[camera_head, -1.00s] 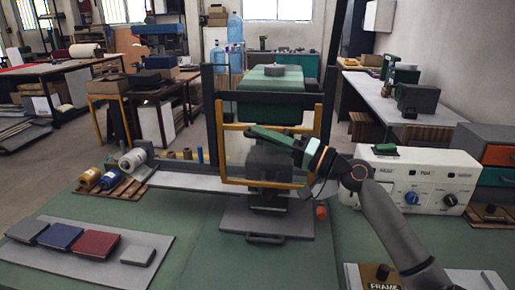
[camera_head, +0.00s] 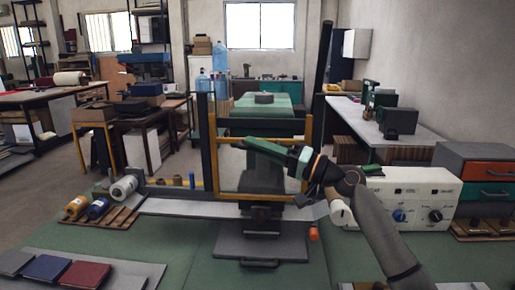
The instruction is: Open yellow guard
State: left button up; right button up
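The yellow guard (camera_head: 213,160) is an upright yellow frame around a clear panel, mounted on dark posts in front of the press. My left gripper is not in view.
A white control box (camera_head: 405,200) with blue and black knobs stands close on the right, behind my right arm. Red (camera_head: 80,274) and blue covers lie at front left. The green table between is mostly clear.

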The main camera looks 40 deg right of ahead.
jog(key=o, duration=0.5)
jog(key=shift+c, duration=0.2)
jog(key=shift+s+d+f+b, duration=0.2)
jog(key=shift+s+b, duration=0.1)
jog(key=shift+s, duration=0.15)
jog(key=b+v, duration=0.3)
jog(key=v, duration=0.8)
jog(key=shift+s, duration=0.25)
jog(key=shift+d, duration=0.1)
